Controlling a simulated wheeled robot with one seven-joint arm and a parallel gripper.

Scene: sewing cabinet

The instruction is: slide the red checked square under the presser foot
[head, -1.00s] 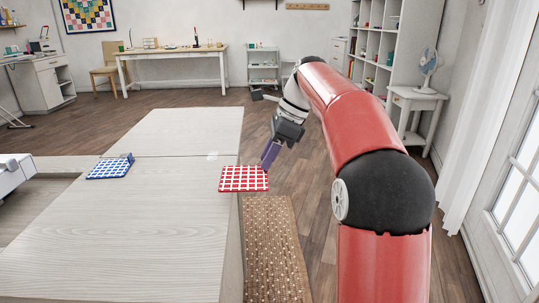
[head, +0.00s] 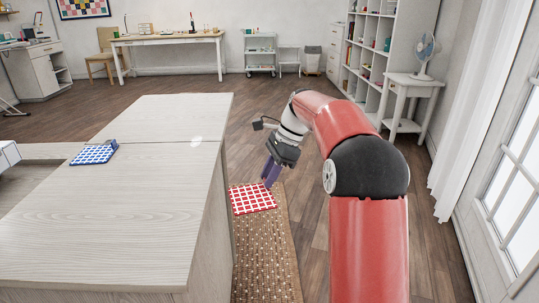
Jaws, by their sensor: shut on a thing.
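The red checked square (head: 253,198) shows to the right of the cabinet top (head: 130,215), clear of its right edge, with the rug behind it in the picture. It looks flat and roughly level; its height above the floor is hard to judge. My gripper (head: 269,184) is shut on its far right corner, with dark purple fingers pointing down. A white machine part (head: 7,156) is cut off at the left edge of the view. The presser foot is not in view.
A blue checked piece (head: 94,152) lies on the left of the cabinet top, with a small blue block at its corner. A woven rug (head: 265,260) lies beside the cabinet.

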